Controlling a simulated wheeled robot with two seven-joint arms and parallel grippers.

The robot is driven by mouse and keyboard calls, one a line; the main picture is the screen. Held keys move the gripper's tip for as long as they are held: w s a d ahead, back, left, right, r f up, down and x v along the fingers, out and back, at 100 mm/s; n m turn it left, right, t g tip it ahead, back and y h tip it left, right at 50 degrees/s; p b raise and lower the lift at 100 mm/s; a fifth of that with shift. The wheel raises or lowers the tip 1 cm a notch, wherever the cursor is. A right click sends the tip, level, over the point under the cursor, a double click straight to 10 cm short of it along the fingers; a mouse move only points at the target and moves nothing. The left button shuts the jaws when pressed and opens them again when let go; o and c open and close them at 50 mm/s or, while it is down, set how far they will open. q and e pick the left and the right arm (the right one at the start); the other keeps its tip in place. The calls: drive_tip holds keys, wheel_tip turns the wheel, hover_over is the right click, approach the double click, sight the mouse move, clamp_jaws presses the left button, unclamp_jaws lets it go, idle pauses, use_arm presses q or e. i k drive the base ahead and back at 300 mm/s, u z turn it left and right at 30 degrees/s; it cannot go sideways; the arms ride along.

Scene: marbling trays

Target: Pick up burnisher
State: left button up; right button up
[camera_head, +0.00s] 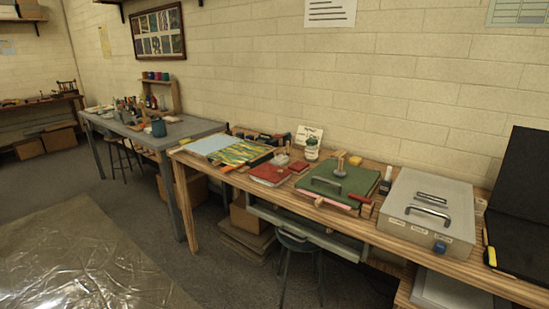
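A round tool with an upright wooden grip (340,165) stands on a green board (352,183) on the wooden bench. It may be the burnisher, but it is too small to tell for sure. The green board has a dark handle at its front, and pink sheets show under its front edge. A red-handled item (359,198) lies at the board's right front corner. Neither of my grippers is in view.
A stool (297,242) stands beneath. The floor at left has a plastic sheet (85,262).

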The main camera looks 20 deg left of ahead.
sight(340, 173)
drive_tip(key=z, duration=0.15)
drive_tip(key=i, duration=0.55)
drive_tip(key=u, duration=0.55)
drive_tip(key=i, duration=0.75)
drive_tip(key=u, duration=0.7)
